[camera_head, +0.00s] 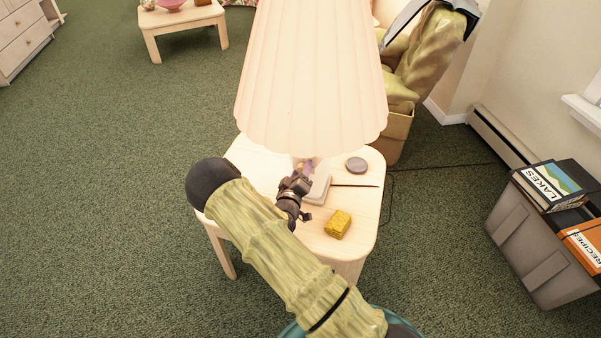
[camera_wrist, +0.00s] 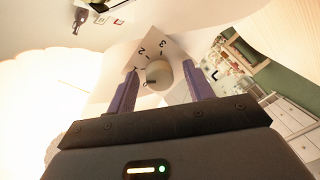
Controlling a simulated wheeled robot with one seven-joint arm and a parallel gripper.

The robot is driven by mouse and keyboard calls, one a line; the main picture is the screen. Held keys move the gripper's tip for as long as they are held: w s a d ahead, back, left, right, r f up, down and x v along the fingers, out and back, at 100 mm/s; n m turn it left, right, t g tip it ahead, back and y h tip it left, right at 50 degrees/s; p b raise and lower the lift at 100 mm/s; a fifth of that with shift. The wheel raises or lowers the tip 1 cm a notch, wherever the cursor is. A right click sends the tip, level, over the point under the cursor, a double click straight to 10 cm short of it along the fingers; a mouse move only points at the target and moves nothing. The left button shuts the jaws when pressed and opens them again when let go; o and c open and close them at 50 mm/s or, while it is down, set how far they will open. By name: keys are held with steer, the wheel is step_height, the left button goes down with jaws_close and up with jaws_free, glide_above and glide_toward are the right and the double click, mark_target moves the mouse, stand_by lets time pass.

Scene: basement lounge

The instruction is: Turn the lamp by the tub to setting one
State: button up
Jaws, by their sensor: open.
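The lamp has a large pleated cream shade (camera_head: 312,80) and stands on a pale wooden side table (camera_head: 362,232). My gripper (camera_head: 306,164) is at the lamp's base, just under the shade, its tips partly hidden by the shade. My gripper's purple fingers (camera_wrist: 160,82) are open, one on each side of the knob. I cannot tell whether they touch it. A dark mark shows on the knob's lower left.
On the table lie a yellow block (camera_head: 338,224), a grey disc (camera_head: 356,164) and a thin dark stick (camera_head: 354,185). A grey tub (camera_head: 540,245) with books stands at the right. An armchair (camera_head: 425,60) is behind. Green carpet is clear at left.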

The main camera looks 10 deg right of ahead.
steer(key=v, duration=1.7)
steer(key=shift+s, duration=0.2)
